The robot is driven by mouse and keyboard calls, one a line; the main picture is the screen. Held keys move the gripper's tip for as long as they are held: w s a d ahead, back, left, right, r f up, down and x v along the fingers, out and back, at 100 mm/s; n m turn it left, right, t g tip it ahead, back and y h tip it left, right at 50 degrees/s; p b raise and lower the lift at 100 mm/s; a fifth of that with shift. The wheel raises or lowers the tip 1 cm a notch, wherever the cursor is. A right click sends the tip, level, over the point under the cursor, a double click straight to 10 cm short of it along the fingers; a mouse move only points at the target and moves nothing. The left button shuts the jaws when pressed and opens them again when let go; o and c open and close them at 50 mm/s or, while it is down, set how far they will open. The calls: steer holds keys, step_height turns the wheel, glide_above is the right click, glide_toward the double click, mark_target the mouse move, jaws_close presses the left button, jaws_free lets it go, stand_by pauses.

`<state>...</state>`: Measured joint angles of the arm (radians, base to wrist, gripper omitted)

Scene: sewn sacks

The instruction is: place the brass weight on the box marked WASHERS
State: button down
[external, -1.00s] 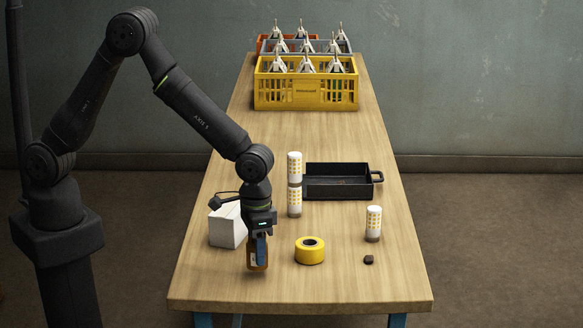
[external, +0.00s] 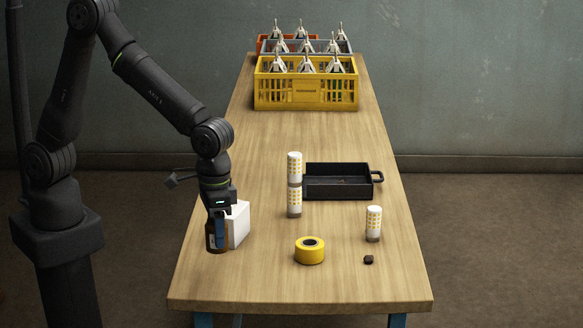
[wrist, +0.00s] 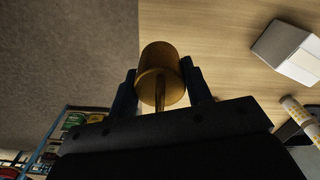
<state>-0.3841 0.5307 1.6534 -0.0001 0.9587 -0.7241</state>
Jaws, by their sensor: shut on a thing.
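My gripper (external: 217,238) is shut on the brass weight (wrist: 161,70), a golden cylinder with a thin stem, seen between the two fingers in the wrist view. In the external view the weight shows only as a brown shape partly covered by the fingers. A plain white box (external: 238,222) stands on the table just behind and right of my gripper, partly hidden by it. The box also shows apart from the weight in the wrist view (wrist: 286,48). No WASHERS marking is readable on it.
A yellow tape roll (external: 310,251), a small dark lump (external: 368,260), a patterned cup (external: 374,222) and a stack of two such cups (external: 294,170) stand to the right. A black tray (external: 338,194) lies behind.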

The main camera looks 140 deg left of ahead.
steer(key=s+a+r+n, duration=0.2)
steer(key=s+a+r, duration=0.2)
steer(key=s, duration=0.3)
steer(key=s+a+r+n, duration=0.2)
steer(key=s+a+r, duration=0.1)
steer(key=s+r, duration=0.3)
steer(key=s+a+f, duration=0.1)
steer(key=a+f, duration=0.1)
steer(key=a, duration=0.1)
steer(key=s+a+f, duration=0.2)
steer(key=a+f, duration=0.1)
steer(key=a, duration=0.1)
steer(key=s+a+f, duration=0.2)
steer(key=a+f, duration=0.1)
steer(key=a, duration=0.1)
steer(key=shift+s, duration=0.1)
steer(key=shift+a+f, duration=0.15)
steer(key=shift+f, duration=1.85)
steer(key=shift+f, duration=0.15)
steer(key=c, duration=0.7)
jaws_free()
step_height(320, 180, up, 12)
steer(key=shift+r, duration=0.15)
